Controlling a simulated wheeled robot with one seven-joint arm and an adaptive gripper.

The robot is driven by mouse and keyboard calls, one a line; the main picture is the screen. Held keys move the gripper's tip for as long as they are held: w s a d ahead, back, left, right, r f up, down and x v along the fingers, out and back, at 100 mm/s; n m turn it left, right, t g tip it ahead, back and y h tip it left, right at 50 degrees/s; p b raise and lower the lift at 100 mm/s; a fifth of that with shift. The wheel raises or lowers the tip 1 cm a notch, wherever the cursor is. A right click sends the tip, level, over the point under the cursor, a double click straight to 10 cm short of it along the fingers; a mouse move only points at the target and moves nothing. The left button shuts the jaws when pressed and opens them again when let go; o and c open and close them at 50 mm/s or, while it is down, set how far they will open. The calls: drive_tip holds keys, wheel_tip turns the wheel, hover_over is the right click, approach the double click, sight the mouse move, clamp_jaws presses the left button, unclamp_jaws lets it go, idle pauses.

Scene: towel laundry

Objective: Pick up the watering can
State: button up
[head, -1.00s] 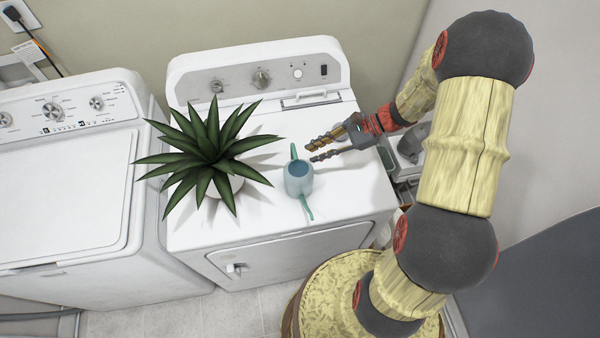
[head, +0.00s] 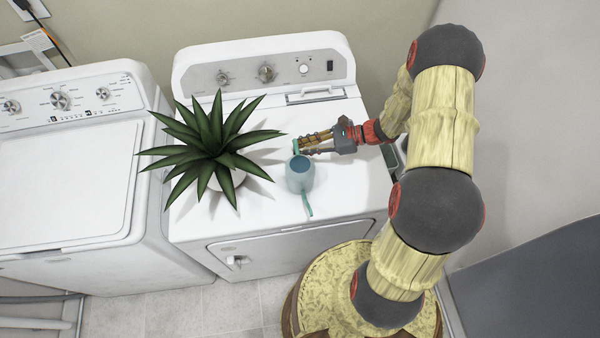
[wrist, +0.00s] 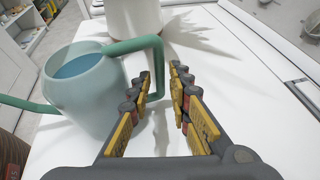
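The pale blue-green watering can (head: 300,176) stands upright on the white dryer top, near the middle; its thin spout (head: 308,205) points toward the front edge. In the wrist view, the can body (wrist: 85,88) is at left, and its green handle (wrist: 158,58) reaches in between my fingertips. My gripper (head: 303,147) reaches in from the right, at the handle on the can's far side. In the wrist view, my gripper (wrist: 160,80) has its two fingers partly spread, with the handle between the tips. A gap shows beside the handle at the right finger. The contact at the left finger is unclear.
A spiky potted plant (head: 215,145) stands just left of the can on the dryer (head: 345,190). Its control panel (head: 262,72) rises behind. A white washer (head: 60,185) is at the left. The dryer top right of the can is mostly clear.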

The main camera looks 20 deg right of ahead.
drive_tip(key=shift+x, duration=1.35)
drive_tip(key=shift+c, duration=1.4)
clamp_jaws()
drive_tip(key=shift+r, duration=0.1)
